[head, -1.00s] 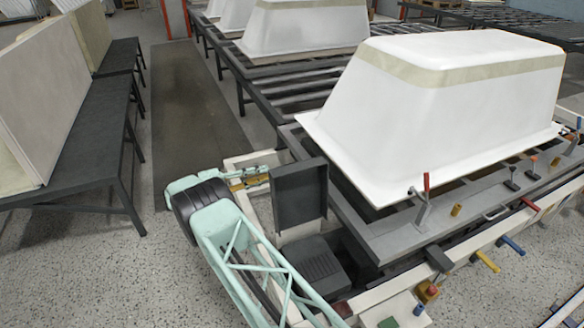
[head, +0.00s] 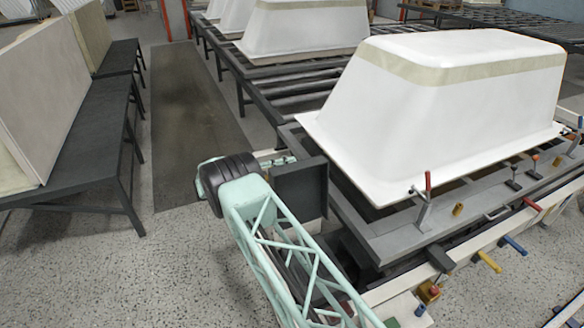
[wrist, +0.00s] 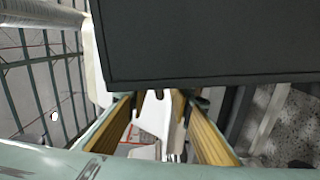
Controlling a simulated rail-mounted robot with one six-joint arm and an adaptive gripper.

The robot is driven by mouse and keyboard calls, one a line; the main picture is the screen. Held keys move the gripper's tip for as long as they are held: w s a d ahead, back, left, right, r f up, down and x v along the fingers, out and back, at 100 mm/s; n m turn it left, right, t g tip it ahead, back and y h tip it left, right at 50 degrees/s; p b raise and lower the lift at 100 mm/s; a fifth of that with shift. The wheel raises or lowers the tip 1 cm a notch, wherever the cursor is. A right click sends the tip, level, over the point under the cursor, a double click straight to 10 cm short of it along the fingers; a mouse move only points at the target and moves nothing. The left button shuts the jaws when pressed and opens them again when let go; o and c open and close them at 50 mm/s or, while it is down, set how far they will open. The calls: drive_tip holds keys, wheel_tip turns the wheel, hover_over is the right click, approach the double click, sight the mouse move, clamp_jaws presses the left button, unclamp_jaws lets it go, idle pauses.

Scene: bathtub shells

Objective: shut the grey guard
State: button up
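The grey guard (head: 299,190) is a dark flat panel standing raised beside the near-left corner of the frame under the large tub. My arm covers its lower left part and the area below it. In the wrist view the guard (wrist: 205,42) fills the upper middle, with its lower edge just beyond my fingertips. My gripper (wrist: 161,100) is open, its two yellow-brown fingers spread with nothing between them. I cannot tell whether it touches the guard. In the head view my gripper is mostly hidden behind my arm, at the guard's upper left.
A white bathtub shell (head: 440,110) rests on the grey frame (head: 385,238) to the right. Clamps and coloured handles (head: 487,260) line its near edge. A dark bench (head: 85,140) with leaning panels stands left. The dark floor strip (head: 195,120) between is clear.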

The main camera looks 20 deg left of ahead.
drive_tip(key=shift+w+d, duration=0.45)
drive_tip(key=shift+w, duration=0.05)
drive_tip(key=shift+c, duration=0.2)
clamp_jaws()
